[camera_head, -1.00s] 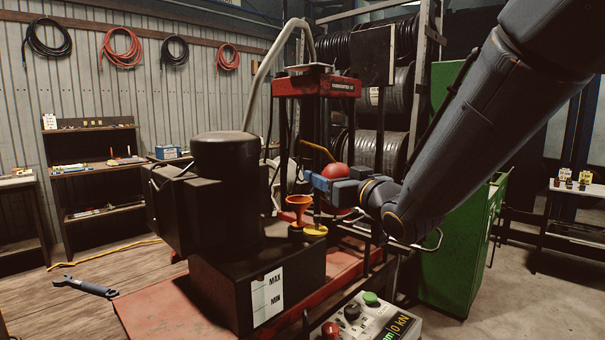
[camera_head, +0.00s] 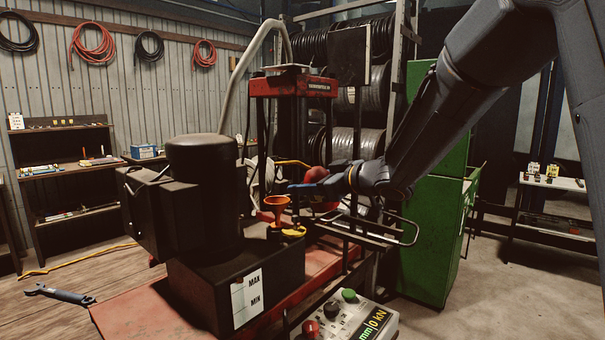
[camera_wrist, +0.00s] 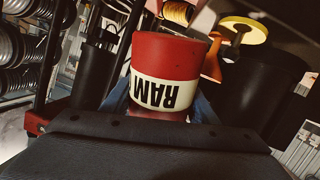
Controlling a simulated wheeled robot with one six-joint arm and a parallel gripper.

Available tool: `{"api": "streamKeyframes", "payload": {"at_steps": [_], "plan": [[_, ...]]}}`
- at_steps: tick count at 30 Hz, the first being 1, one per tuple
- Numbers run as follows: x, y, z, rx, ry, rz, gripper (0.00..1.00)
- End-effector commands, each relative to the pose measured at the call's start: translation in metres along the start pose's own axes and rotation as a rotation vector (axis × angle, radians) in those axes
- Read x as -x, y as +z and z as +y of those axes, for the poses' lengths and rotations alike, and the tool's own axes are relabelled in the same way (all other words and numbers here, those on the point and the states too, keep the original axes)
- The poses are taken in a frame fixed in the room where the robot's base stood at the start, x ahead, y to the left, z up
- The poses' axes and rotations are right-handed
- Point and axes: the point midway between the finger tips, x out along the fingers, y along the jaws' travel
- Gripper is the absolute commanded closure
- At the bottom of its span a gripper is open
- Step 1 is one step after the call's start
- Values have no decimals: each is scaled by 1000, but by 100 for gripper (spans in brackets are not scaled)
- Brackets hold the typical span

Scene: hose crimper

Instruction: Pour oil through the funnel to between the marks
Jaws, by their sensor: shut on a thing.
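My gripper (camera_head: 318,188) is shut on a red oil can, which shows as a red patch (camera_head: 316,174), partly hidden by the fingers. In the wrist view the can (camera_wrist: 165,65) sits between the blue fingers, with a white band and upside-down RAM lettering. The orange funnel (camera_head: 277,207) stands on the black tank (camera_head: 205,285), left of and a little below my gripper. It also shows in the wrist view (camera_wrist: 213,62), apart from the can. The level plate (camera_head: 247,297) bears MAX and MIN; I cannot make out an oil level.
A yellow cap (camera_head: 294,232) is beside the funnel. A black motor (camera_head: 202,190) rises left of it; the red press (camera_head: 293,87) stands behind. A control box (camera_head: 345,318) is in front and a green cabinet (camera_head: 432,240) at right. A wrench (camera_head: 60,293) lies on the floor.

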Motion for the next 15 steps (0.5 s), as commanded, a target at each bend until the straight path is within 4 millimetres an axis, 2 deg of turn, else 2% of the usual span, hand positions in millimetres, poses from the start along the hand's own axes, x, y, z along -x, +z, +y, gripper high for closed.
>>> {"api": "streamKeyframes", "payload": {"at_steps": [15], "plan": [[4,18,4,195,0,-194,83]]}}
